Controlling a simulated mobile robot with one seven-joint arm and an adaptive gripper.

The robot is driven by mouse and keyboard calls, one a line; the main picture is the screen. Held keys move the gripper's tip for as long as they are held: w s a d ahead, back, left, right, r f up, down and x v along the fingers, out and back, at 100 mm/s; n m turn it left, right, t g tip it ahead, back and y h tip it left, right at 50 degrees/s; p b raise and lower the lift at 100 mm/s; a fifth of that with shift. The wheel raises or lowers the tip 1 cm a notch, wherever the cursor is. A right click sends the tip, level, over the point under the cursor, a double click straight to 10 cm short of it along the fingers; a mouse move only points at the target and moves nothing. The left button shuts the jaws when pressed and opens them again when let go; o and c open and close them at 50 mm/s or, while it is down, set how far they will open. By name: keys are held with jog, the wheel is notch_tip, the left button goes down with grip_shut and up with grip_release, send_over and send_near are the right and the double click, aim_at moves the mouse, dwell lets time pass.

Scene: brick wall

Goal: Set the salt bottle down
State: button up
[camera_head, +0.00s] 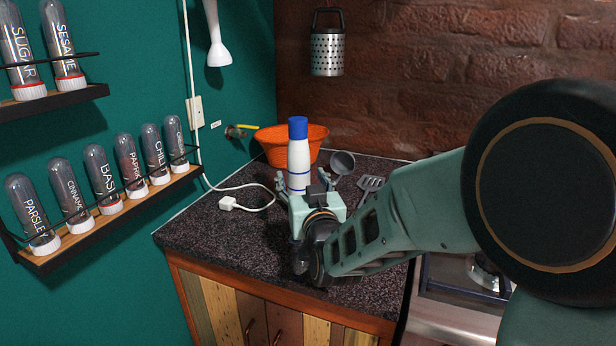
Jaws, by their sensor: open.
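The salt bottle (298,158) is white with a blue cap and blue bands. It stands upright over the dark speckled countertop (230,235). My gripper (300,185) is around the lower part of the bottle, with one finger on each side, and its jaws are open. The gripper body hides the bottle's base, so I cannot see where it meets the counter.
An orange bowl (270,146) sits close behind the bottle. A grey ladle (342,163) and a slotted spatula (370,186) lie to the right. A white plug with cord (240,205) lies to the left. A stove (470,285) is at right. Spice racks (120,205) hang left.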

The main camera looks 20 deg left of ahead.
aim_at(301, 177)
jog(key=shift+x, duration=1.75)
jog(key=shift+f, duration=0.1)
grip_shut()
